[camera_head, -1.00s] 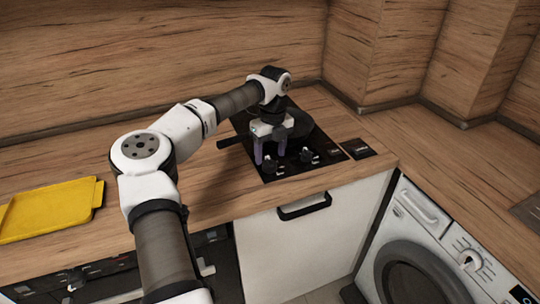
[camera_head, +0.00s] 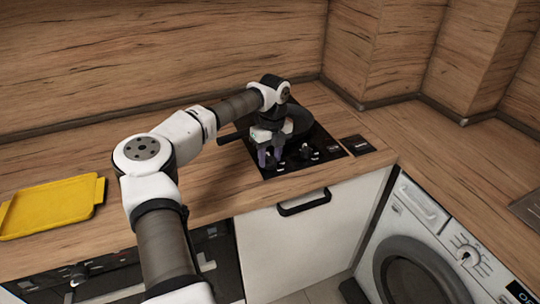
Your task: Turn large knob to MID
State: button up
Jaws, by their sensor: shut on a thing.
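The black cooktop (camera_head: 327,146) is set into the wooden counter, with two dark knobs near its front edge. My gripper (camera_head: 271,160) points down over the front left of the cooktop. Its purple-grey fingers are shut on the left knob (camera_head: 272,163), which is mostly hidden between them. The right knob (camera_head: 306,151) stands just to the right of my gripper and is free. The knob markings are too small to read, so I cannot tell the left knob's setting.
A dark pan (camera_head: 299,121) sits on the cooktop behind my gripper, its handle (camera_head: 229,137) pointing left. A yellow tray (camera_head: 50,207) lies on the counter at left. A white cabinet door with a black handle (camera_head: 304,202) and a washing machine (camera_head: 425,250) are below.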

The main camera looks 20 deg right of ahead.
jog(key=shift+m, duration=0.3)
jog(key=m+b, duration=0.1)
jog(key=m, duration=0.3)
jog(key=shift+m+b, duration=0.3)
jog(key=shift+b, duration=0.1)
jog(key=m+b, duration=0.1)
jog(key=m, duration=0.3)
jog(key=shift+t, duration=0.3)
jog(key=m, duration=0.5)
jog(key=shift+m, duration=0.4)
jog(key=m, duration=0.4)
jog(key=shift+m+h+b, duration=0.3)
jog(key=shift+b, duration=0.05)
jog(key=o, duration=1)
jog(key=shift+s, duration=0.1)
jog(key=shift+c, duration=0.2)
